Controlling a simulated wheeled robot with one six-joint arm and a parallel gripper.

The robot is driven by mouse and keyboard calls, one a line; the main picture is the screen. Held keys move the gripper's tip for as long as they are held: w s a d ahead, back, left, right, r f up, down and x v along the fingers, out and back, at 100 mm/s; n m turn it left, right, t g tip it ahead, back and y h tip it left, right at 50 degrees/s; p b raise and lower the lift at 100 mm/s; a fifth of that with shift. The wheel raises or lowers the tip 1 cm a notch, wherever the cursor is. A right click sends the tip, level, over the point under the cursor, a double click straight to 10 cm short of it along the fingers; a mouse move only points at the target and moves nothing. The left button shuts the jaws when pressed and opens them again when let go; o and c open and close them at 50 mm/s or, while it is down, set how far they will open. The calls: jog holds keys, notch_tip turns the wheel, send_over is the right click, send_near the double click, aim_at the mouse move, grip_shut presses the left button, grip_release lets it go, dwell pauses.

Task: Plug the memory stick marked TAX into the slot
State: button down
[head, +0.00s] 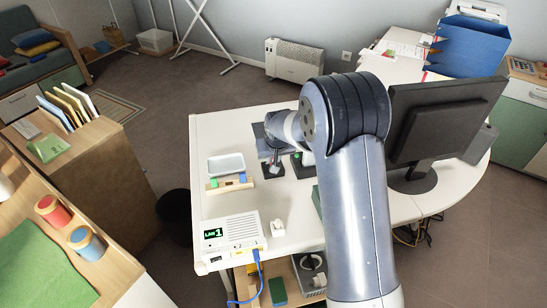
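A small wooden holder (228,184) with green, blue and yellow pieces stands on the white desk, left of my arm. The pieces may be memory sticks; no TAX marking can be read. A white box (232,238) with a small lit screen stands at the desk's front left. Its front face has dark openings, and a blue cable runs from it. I cannot tell which opening is the slot. My gripper (284,165) points down over the desk beyond the holder, mostly hidden by my arm. Dark parts show there, but its finger opening and any held thing are unclear.
A white dish (226,164) lies just behind the holder. A small white object (278,227) is right of the box. A monitor (440,115) stands at the right. Bare desk (222,130) lies at the back left. A dark bin (174,212) is on the floor left of the desk.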

jog(key=shift+f+b, duration=0.4)
jog(key=shift+b, duration=0.05)
dwell(1.2)
jog(key=c, duration=1.3)
grip_release()
jog(key=shift+o, duration=0.2)
jog(key=shift+r, duration=0.1)
jog(key=v, duration=1)
jog(key=shift+r, duration=0.35)
jog(key=shift+f, duration=0.1)
